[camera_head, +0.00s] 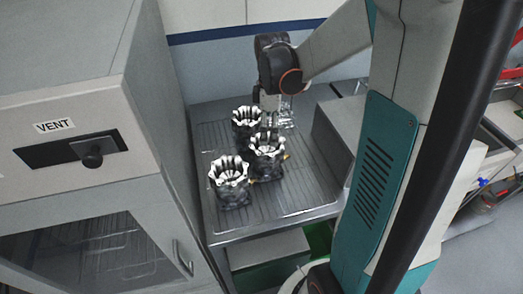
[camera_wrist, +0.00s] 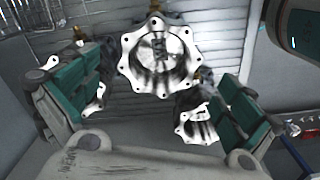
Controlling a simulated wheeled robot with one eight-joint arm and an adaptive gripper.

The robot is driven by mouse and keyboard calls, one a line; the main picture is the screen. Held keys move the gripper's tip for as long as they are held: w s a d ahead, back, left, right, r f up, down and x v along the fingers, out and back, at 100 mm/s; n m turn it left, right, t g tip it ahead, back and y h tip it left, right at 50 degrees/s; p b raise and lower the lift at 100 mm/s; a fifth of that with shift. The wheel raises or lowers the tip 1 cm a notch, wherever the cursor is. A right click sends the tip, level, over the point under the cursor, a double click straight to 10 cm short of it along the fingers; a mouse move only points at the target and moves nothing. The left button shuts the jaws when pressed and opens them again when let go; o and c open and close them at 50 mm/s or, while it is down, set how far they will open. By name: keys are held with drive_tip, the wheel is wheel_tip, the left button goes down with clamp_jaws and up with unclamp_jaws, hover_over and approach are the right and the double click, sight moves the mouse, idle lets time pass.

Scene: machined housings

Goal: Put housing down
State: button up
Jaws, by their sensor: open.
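Three dark housings with pale, scalloped metal rims stand upright in the head view: a rear one (camera_head: 246,122), a middle one (camera_head: 267,158) and a front one (camera_head: 231,183). They rest on a grey ribbed work surface (camera_head: 305,190). My gripper (camera_head: 274,108) is at the back of this surface, close to the rear and middle housings. In the wrist view its green-padded fingers (camera_wrist: 160,95) are spread wide. One housing rim (camera_wrist: 158,58) shows between and beyond them. A second rim (camera_wrist: 199,126) shows lower, by the right finger. Contact with the fingers cannot be told.
A grey cabinet marked VENT (camera_head: 75,150) stands close on the left. A grey box (camera_head: 338,135) borders the surface on the right, and a wall is behind. The surface's front right part is clear. Red shelving (camera_head: 510,72) is at far right.

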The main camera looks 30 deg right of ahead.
sight(268, 154)
wheel_tip(268, 154, down, 12)
drive_tip(key=b, duration=0.3)
drive_tip(key=shift+a+r, duration=0.15)
drive_tip(key=shift+r, duration=0.1)
drive_tip(key=c, duration=1.7)
